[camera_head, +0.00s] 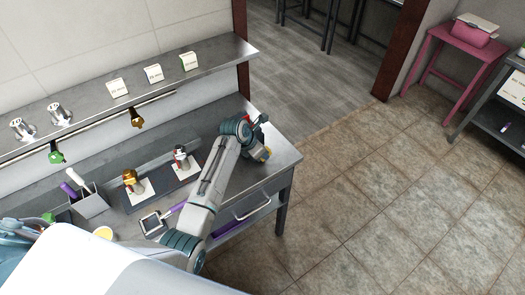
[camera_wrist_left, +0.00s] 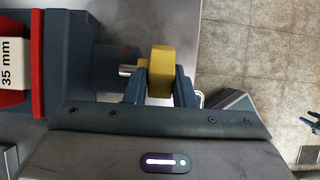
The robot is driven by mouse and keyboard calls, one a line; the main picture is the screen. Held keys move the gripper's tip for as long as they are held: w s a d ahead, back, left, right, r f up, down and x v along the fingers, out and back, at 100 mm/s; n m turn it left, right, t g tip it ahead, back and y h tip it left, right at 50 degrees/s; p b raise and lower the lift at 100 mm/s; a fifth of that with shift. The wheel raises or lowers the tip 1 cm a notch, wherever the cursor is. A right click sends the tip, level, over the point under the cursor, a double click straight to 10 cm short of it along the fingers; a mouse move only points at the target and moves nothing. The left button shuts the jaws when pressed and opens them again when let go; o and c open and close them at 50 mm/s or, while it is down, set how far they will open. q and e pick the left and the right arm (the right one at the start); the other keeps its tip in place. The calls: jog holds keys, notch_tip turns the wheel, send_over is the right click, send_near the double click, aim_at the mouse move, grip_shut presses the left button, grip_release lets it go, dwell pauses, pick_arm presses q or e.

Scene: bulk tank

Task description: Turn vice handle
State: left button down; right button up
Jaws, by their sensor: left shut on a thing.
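The vice (camera_wrist_left: 78,55) is at the left of the left wrist view, a dark blue body with a red part and a white "35 mm" label. Its yellow handle (camera_wrist_left: 161,62) stands out to the right, with a short metal bar end beside it. My left gripper (camera_wrist_left: 160,88) has its two dark blue fingers on either side of the yellow handle and is shut on it.
The metal bench (camera_head: 285,155) holds a gold tamper-like tool (camera_head: 132,181), a silver one (camera_head: 181,157) and a grey bin (camera_head: 90,203). A wall shelf (camera_head: 215,60) runs above, with tools hanging below it. Tiled floor to the right is clear.

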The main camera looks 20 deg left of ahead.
pick_arm(q)
jog(key=shift+s+a+f+t+h, duration=0.1)
jog(key=shift+f+t+h, duration=0.05)
jog(key=shift+t+h, duration=0.35)
jog(key=shift+s+a+f+t+h, duration=0.15)
jog(key=shift+t+h, duration=0.15)
jog(key=shift+t, duration=0.3)
jog(key=shift+f+t+h+b, duration=0.25)
jog(key=shift+t+h+b, duration=0.35)
jog(key=shift+t+b, duration=0.15)
jog(key=t+h+b, duration=0.1)
jog(key=t+b, duration=0.1)
jog(key=b, duration=0.2)
jog(key=f+t+h+b, duration=0.1)
jog(key=t+h+b, duration=0.1)
jog(key=b, duration=0.2)
jog(key=shift+s+a, duration=0.1)
jog(key=shift+r+t+h+b, duration=0.25)
jog(key=shift+t+h+b, duration=0.1)
jog(key=shift+b, duration=0.8)
jog(key=c, duration=1.2)
grip_release()
